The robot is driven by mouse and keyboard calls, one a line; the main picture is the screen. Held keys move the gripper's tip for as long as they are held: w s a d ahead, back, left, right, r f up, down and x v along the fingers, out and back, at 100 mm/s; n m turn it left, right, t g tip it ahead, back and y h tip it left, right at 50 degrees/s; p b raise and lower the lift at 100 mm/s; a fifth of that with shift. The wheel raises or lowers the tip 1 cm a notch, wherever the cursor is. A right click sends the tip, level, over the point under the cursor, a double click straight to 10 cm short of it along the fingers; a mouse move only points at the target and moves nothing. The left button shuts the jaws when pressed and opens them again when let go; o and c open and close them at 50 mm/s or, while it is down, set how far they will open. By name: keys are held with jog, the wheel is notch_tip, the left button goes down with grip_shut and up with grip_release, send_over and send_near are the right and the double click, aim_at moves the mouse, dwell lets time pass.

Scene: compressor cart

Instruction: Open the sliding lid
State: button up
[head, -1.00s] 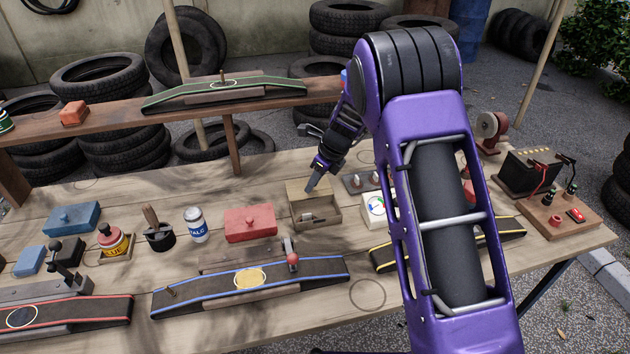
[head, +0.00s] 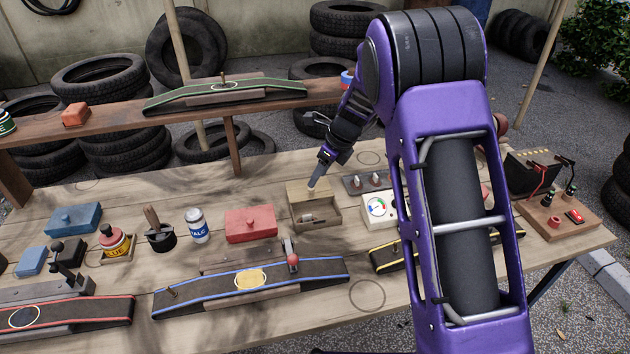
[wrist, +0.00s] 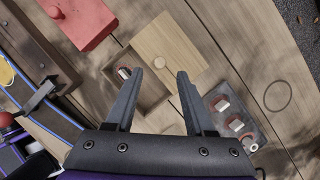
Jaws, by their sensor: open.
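A small wooden box (head: 325,214) stands on the table, its near part uncovered with a small item (wrist: 124,72) showing inside. Its pale wooden sliding lid (wrist: 176,38) sits toward the far side of the box, also visible in the head view (head: 297,190). I see no finger touching the knob.
A red box (head: 250,224) stands left of the wooden box. A white gauge (head: 378,208) and a dark plate with switches (head: 366,182) are to its right. A blue-edged ramp (head: 225,284) with a lever lies in front. Bare planks lie behind it.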

jog(key=p+v, duration=0.1)
jog(key=v, duration=1.2)
